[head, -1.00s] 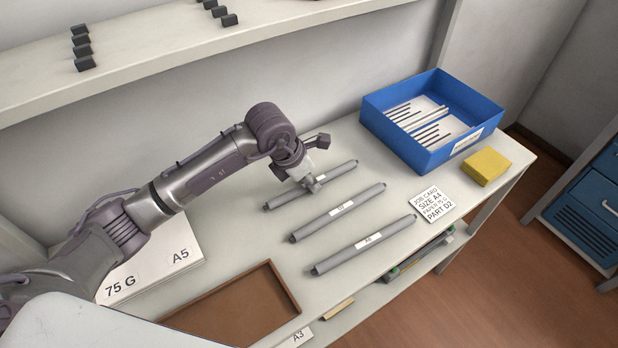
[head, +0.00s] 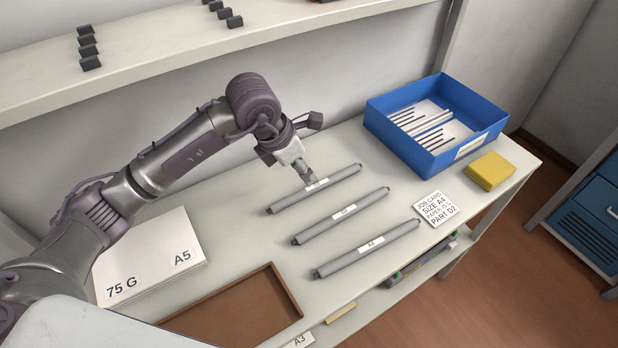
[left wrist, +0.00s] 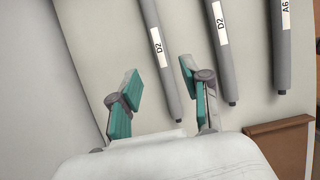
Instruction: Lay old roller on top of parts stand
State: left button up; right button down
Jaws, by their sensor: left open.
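Three grey rollers lie side by side on the bench: the far one (head: 340,179), the middle one (head: 330,221) and the near one (head: 355,256). In the left wrist view the far roller (left wrist: 163,70) and the middle roller (left wrist: 222,65) carry D2 labels; the near roller (left wrist: 281,60) reads A6. Which is the old roller is not clear. My left gripper (head: 308,178) is just above the far roller. It also shows in the left wrist view (left wrist: 161,83), fingers apart and empty, with the far roller seen between them. I cannot tell which thing is the parts stand. My right gripper is out of view.
A blue bin (head: 383,131) with slotted inserts stands at the back right, near a yellow block (head: 490,170) and a job card (head: 437,208) reading PART D2. A brown tray (head: 287,288) and paper stack (head: 150,262) are at left. A shelf (head: 160,62) overhangs behind.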

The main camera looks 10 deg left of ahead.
pick_arm(q)
jog(key=shift+v, duration=2.3)
jog(key=shift+s+d, duration=0.1)
